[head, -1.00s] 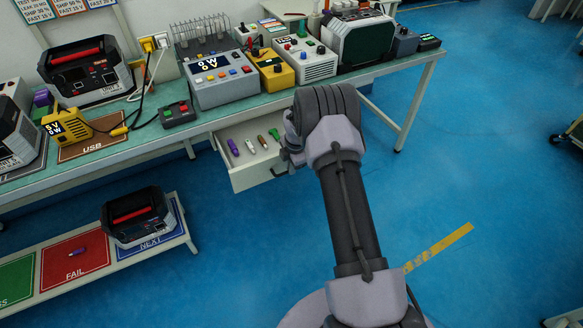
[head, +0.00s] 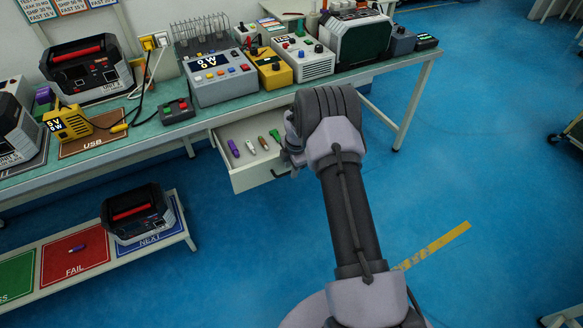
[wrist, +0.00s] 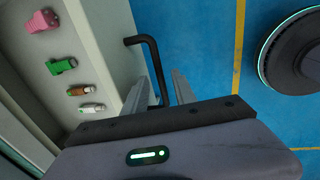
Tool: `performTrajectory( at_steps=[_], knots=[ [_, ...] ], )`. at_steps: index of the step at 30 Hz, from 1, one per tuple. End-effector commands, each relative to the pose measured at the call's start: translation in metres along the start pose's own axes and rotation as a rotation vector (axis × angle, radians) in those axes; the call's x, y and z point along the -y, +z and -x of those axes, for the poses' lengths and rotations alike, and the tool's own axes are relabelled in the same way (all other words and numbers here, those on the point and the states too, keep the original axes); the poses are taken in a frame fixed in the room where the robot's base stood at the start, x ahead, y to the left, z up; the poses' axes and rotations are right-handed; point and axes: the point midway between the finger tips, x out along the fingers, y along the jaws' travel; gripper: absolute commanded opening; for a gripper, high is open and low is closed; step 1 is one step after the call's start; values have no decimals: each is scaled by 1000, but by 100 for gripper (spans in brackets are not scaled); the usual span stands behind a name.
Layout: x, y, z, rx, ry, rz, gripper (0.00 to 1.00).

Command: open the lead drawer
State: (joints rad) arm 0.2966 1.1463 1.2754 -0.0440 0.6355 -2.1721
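The lead drawer (head: 250,180) under the bench stands pulled out, with several coloured leads lying inside. The leads are purple (head: 233,148), white, brown and green; the wrist view also shows a pink one (wrist: 42,21) and a green one (wrist: 62,66). The drawer's black bar handle (wrist: 150,45) sticks out from its front. My gripper (wrist: 160,76) is at the handle, with the bar between its two fingers. The fingers look apart, with gaps beside the bar. In the head view my arm hides most of the gripper and the drawer's right end.
The bench (head: 130,150) above carries power units, meters and cables. Blue floor is clear right of my arm. A round dark base (wrist: 295,50) shows in the wrist view.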

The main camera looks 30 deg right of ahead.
Motion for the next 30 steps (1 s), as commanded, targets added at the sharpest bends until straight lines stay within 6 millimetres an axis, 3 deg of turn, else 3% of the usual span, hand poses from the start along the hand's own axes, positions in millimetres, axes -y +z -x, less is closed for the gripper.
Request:
performTrajectory(
  at_steps=[5, 8, 21, 25, 30],
  knots=[
    [0, 0, 2, 0, 0, 0, 33],
    [-1, 0, 15, 0, 1, 0, 33],
    [-1, 0, 145, 1, 1, -1, 33],
    [-1, 0, 167, 1, 1, 0, 33],
    [0, 0, 174, -1, -1, 0, 33]
  ],
)
